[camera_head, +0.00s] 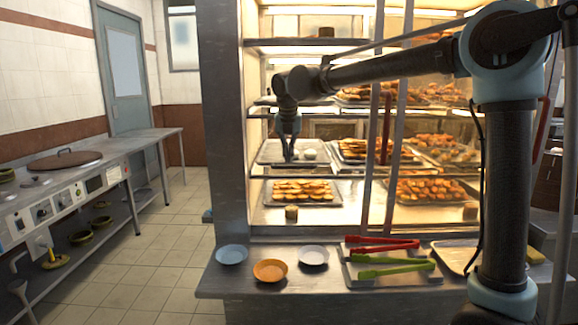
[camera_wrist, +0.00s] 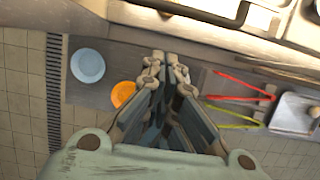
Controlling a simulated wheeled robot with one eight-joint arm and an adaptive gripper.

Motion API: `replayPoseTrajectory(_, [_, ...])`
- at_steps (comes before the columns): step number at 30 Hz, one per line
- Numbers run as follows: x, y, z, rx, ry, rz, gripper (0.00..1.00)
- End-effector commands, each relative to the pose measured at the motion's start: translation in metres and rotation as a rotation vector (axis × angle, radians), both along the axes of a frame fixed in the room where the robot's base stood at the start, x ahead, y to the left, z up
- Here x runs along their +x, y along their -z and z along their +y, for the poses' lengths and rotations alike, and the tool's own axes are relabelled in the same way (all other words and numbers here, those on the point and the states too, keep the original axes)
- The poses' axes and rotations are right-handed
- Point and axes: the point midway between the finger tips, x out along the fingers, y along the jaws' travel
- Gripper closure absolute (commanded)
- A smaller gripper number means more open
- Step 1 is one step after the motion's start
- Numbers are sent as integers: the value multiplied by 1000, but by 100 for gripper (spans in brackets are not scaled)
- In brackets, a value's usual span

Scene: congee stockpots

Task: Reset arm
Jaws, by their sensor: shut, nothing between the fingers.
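My arm reaches out to the left in the head view, in front of the lit display case. My gripper (camera_head: 289,152) hangs down at its end, in front of the shelf trays and above the counter. In the wrist view my gripper (camera_wrist: 166,58) points away from the camera with its fingertips together. It is shut and empty. It hides part of the orange plate and the counter below.
The counter (camera_head: 222,283) holds a blue plate (camera_head: 231,254), an orange plate (camera_head: 270,271), a pale plate (camera_head: 313,255), red tongs (camera_head: 385,240) and green tongs (camera_head: 395,268). The display case holds several pastry trays. A steel cooking bench (camera_head: 120,157) stands left, with open tiled floor between.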

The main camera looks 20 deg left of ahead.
Motion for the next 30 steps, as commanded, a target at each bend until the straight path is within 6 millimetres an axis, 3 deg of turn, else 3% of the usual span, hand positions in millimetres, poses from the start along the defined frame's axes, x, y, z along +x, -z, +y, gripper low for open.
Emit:
replayPoseTrajectory(3, [-6,-20,-2,0,0,0,100])
replayPoseTrajectory(9, [-11,-39,-6,-1,0,1,100])
replayPoseTrajectory(16, [-12,-45,-8,0,5,1,100])
replayPoseTrajectory(19, [-7,-44,-21,9,54,7,100])
replayPoseTrajectory(23, [8,-40,-66,45,231,28,100])
replayPoseTrajectory(30, [27,-23,-185,151,726,80,100])
